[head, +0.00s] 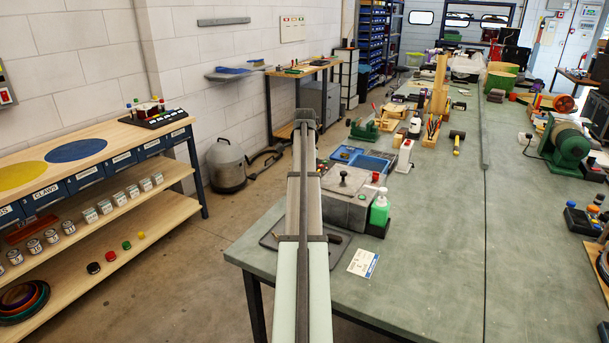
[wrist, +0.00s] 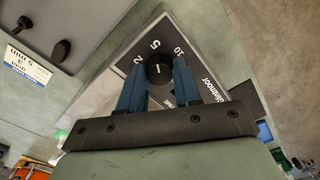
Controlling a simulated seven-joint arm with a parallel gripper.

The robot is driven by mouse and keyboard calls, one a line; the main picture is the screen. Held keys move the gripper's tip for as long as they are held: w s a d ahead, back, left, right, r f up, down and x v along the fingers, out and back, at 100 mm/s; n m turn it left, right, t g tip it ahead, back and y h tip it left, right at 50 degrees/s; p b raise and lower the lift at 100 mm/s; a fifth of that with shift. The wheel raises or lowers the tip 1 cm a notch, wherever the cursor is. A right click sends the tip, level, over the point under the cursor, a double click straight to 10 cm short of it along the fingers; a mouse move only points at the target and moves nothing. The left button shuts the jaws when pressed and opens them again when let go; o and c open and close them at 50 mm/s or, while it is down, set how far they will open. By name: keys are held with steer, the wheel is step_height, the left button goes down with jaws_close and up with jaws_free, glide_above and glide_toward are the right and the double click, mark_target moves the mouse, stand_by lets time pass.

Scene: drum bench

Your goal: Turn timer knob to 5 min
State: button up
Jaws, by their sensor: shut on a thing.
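The timer knob (wrist: 160,69) is round and black with a white pointer line, in the wrist view. It sits on a black dial plate (wrist: 127,66) marked 2, 5 and 10. The line points up the picture, roughly toward the 5; its exact alignment is hard to tell at this size. My gripper (wrist: 159,66) has its two blue fingers shut on the knob, one on each side. The lower part of the dial plate is hidden behind the fingers. In the head view my arm covers the gripper, and I cannot make out the knob there.
A printed card (head: 363,262) lies on the green bench (head: 420,265). A grey box (head: 345,203) with a black knob and a green bottle (head: 379,209) stand close to my arm's right. Bare bench lies farther right. A wooden shelf table (head: 100,140) stands at left.

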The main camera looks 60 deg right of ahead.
steer(key=o, duration=1)
steer(key=shift+o, duration=0.2)
step_height(320, 180, up, 14)
steer(key=shift+f, duration=0.15)
stand_by(0.5)
